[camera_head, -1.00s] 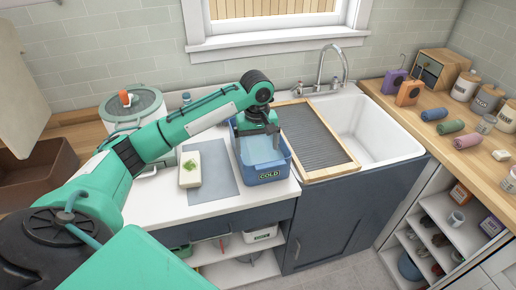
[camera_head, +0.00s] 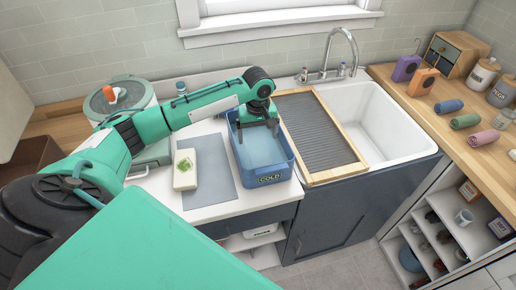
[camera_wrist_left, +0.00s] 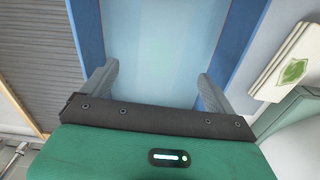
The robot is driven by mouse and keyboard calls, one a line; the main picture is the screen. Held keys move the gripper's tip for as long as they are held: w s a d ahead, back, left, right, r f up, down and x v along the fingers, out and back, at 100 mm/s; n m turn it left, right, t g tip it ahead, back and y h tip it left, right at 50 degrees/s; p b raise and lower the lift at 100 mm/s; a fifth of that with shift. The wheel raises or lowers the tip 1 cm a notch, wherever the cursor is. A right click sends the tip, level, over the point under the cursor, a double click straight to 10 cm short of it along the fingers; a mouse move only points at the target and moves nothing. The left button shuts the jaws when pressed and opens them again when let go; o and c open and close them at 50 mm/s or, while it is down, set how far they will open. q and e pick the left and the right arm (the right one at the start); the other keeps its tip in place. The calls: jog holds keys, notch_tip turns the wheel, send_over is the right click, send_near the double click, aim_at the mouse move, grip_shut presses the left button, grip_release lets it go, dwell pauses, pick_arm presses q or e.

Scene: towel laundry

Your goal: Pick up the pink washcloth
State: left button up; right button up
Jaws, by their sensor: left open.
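A rolled pink washcloth (camera_head: 483,138) lies on the wooden counter at the right, beside a rolled green cloth (camera_head: 465,121) and a rolled blue cloth (camera_head: 448,106). My left gripper (camera_head: 258,128) is far to the left of it, pointing down over the blue COLD basin (camera_head: 269,176). The left wrist view shows the gripper (camera_wrist_left: 157,85) open, with nothing between its fingers and pale blue water below. The washcloth is outside the wrist view. My right gripper is not in view.
A wood-framed washboard (camera_head: 318,130) and a white sink (camera_head: 385,125) lie between the basin and the right counter. Orange (camera_head: 423,82) and purple (camera_head: 406,67) containers stand behind the cloths. A soap block (camera_head: 185,170) sits on a grey mat (camera_head: 215,172) left of the basin.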

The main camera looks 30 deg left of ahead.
aim_at(258, 148)
pick_arm(q)
jog(key=shift+w+a+f, duration=0.1)
jog(key=shift+f, duration=0.6)
jog(key=shift+w+f, duration=0.1)
jog(key=shift+f, duration=0.2)
jog(key=shift+f+p, duration=0.6)
jog(key=shift+p, duration=0.05)
notch_tip(258, 148, down, 4)
jog(key=shift+r+p, duration=0.25)
jog(key=shift+p, duration=0.3)
jog(key=shift+f, duration=0.25)
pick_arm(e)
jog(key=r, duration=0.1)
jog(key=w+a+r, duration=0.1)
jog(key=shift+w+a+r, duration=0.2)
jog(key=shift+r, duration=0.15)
pick_arm(q)
jog(key=shift+c, duration=1.1)
jog(key=c, duration=1)
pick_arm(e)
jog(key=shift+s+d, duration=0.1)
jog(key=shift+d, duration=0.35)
pick_arm(q)
jog(key=shift+r, duration=0.1)
